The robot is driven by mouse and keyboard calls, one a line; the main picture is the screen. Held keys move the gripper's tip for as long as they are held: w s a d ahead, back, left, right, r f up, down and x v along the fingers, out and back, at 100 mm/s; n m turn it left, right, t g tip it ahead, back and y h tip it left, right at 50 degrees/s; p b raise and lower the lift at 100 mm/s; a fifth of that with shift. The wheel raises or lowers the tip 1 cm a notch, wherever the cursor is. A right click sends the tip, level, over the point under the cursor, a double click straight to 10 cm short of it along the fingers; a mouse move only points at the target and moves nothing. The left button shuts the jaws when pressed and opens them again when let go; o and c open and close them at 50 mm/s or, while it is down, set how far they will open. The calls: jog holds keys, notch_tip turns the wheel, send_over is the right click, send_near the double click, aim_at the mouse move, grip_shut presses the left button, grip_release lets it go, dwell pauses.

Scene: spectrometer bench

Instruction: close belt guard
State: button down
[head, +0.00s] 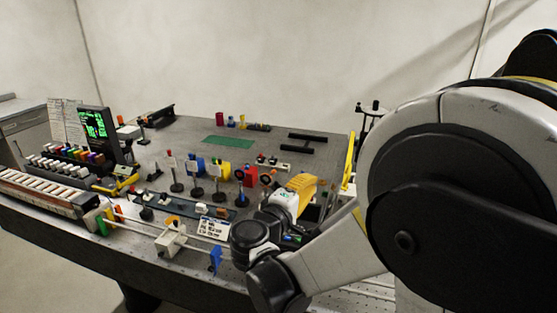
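No part is clearly marked as the belt guard in the head view. A tall thin yellow panel (349,160) stands upright at the bench's right edge; I cannot tell whether it is the guard. A yellow-orange ridged piece (302,184) shows just beyond the white end of my arm, and I cannot tell whether it belongs to the bench. My arm comes in from the right and bends at the bench's front edge. Its wrist (255,243) is over the front right of the bench. My gripper's fingers cannot be made out beyond it.
The dark bench (290,127) carries several optics posts, coloured blocks and a green mat (228,142). A screen (98,135) and a rack of coloured knobs stand at the left. A white block (172,240) on a rail lies along the front edge. The bench's back middle is fairly clear.

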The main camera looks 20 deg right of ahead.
jog(key=shift+w+d+b, duration=0.5)
jog(key=shift+w+d, duration=0.25)
jog(key=shift+d, duration=1.05)
jog(key=shift+w+d+b, duration=0.45)
jog(key=shift+w+d, duration=0.35)
jog(key=shift+d, duration=0.95)
jog(key=shift+w+d+b, duration=0.5)
jog(key=shift+w+d, duration=0.25)
jog(key=shift+d, duration=1.05)
jog(key=shift+d, duration=0.1)
